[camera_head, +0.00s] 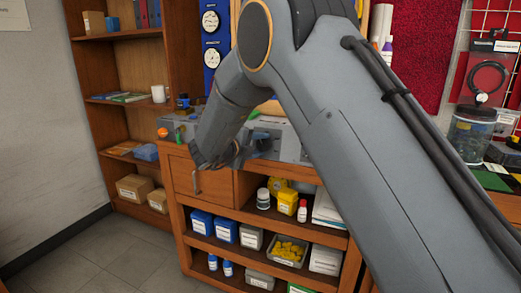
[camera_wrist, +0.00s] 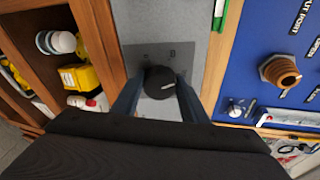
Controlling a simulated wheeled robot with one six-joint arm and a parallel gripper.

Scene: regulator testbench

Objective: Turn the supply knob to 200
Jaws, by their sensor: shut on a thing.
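In the wrist view, a round black knob (camera_wrist: 159,82) with a white pointer line sits on a grey panel (camera_wrist: 190,30) that has small dark marks above the knob. The pointer line lies nearly level, toward the right; the scale is too small to read. My gripper (camera_wrist: 157,95) is shut on the knob, one finger at each side. In the head view, my gripper (camera_head: 238,155) is at the front of the grey testbench unit (camera_head: 285,140) on the cabinet. The knob is hidden there behind my gripper and arm.
A blue panel (camera_wrist: 285,45) with a brass fitting (camera_wrist: 280,71) lies right of the knob. A wooden cabinet (camera_head: 205,180) with boxes and bottles on its shelves stands below. Two gauges (camera_head: 211,40) hang behind. Free floor (camera_head: 100,255) is at lower left.

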